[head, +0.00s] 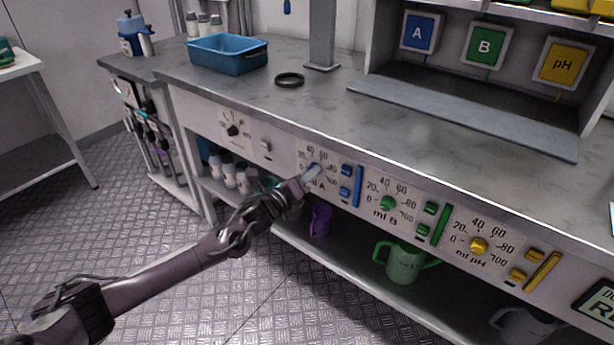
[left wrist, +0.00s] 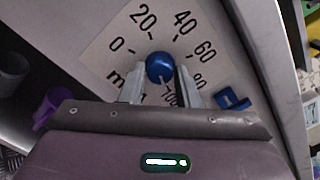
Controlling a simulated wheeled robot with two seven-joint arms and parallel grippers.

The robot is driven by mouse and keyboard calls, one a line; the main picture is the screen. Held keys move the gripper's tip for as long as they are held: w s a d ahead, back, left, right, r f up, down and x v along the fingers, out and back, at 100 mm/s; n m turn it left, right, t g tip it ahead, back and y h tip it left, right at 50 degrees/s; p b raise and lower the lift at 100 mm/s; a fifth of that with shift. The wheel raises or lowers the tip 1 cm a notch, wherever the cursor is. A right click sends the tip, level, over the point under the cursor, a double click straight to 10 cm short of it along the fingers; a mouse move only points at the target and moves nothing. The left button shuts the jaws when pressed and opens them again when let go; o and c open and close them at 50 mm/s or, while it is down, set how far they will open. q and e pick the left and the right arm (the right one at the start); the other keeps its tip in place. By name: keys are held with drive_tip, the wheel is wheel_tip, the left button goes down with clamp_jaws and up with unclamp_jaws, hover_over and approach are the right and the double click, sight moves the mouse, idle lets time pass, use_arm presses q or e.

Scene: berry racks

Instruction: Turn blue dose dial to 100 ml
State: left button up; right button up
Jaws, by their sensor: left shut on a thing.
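A light pointer line on the dial points toward the 100 mark in the left wrist view. In the head view my left gripper (head: 308,178) reaches the panel from the left and mostly hides the dial. My right gripper is not in view.
To the right are blue buttons (head: 345,192), a green dial (head: 388,203) and a yellow dial (head: 479,245). A purple cup (head: 320,219) and a green jug (head: 401,262) stand on the shelf below. A blue tray (head: 228,55) and a black ring (head: 289,79) are on the counter.

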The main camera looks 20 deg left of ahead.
use_arm(q)
drive_tip(key=shift+f, duration=0.1)
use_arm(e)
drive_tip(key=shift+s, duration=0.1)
use_arm(q)
drive_tip(key=o, duration=1)
drive_tip(key=shift+c, duration=0.2)
drive_tip(key=v, duration=0.7)
drive_tip(key=shift+s+p, duration=0.4)
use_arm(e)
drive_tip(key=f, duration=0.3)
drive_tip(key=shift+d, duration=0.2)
use_arm(q)
drive_tip(key=shift+a, duration=0.15)
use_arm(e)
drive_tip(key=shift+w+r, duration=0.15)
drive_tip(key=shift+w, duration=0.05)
